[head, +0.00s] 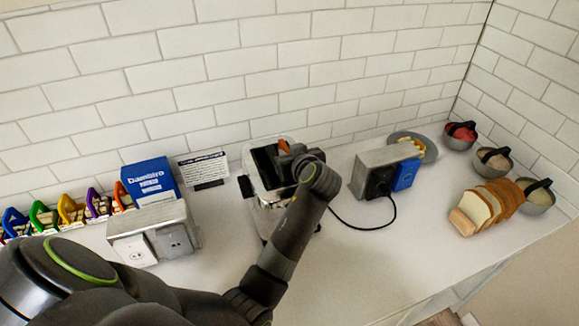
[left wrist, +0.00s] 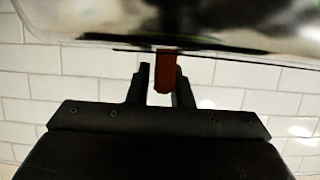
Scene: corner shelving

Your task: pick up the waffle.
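I cannot make out a waffle for certain. Yellowish food pieces (head: 411,142) lie on a grey plate (head: 430,152) at the back right, partly hidden by a metal box. My left gripper (left wrist: 163,82) is at a silver and black appliance (head: 272,205) in the middle of the counter, far left of that plate. Its fingers are apart on either side of an orange-brown piece (left wrist: 166,72), with a gap on the left. The piece also shows as orange in the head view (head: 284,146). My wrist hides much of the appliance. My right gripper is not in view.
The metal box (head: 377,160) with a cable stands right of the appliance. Sliced bread (head: 488,207) and several bowls (head: 494,159) are at the right. A blue box (head: 150,181), an outlet box (head: 150,233) and colourful bins (head: 70,209) are left. The front right counter is clear.

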